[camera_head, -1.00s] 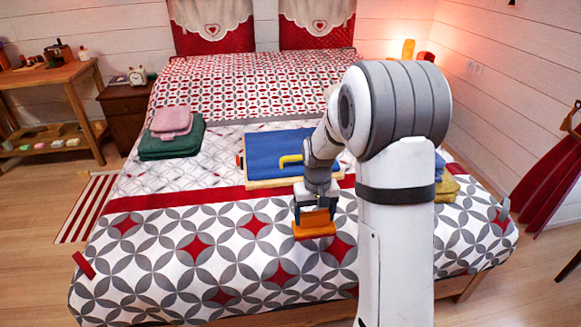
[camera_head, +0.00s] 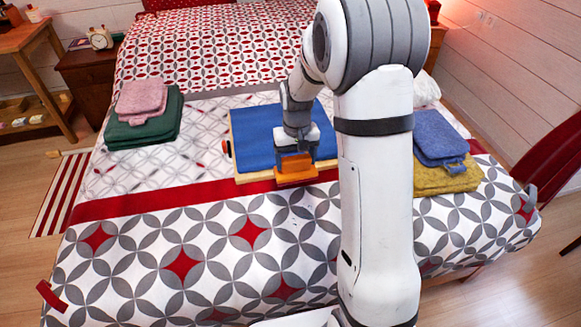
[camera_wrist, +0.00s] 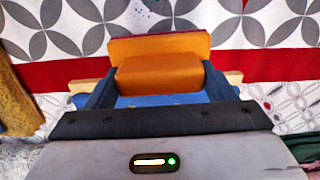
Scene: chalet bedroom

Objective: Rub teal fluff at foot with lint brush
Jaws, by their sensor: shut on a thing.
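My gripper (camera_head: 294,153) is shut on an orange lint brush (camera_head: 296,171), with its block pointing down. In the head view, the brush overlaps the near wooden edge of the blue board (camera_head: 250,143) on the bed. The wrist view shows the brush (camera_wrist: 158,74) between the dark fingers, with a dark red strip along its far edge. Blue shows below it there. I cannot tell whether the brush touches anything.
Folded green and pink towels (camera_head: 140,98) lie left of the board. Blue and yellow folded cloths (camera_head: 447,180) lie to its right, beyond my arm. A red band (camera_head: 150,203) crosses the cover in front of the board. The near left of the bed is clear.

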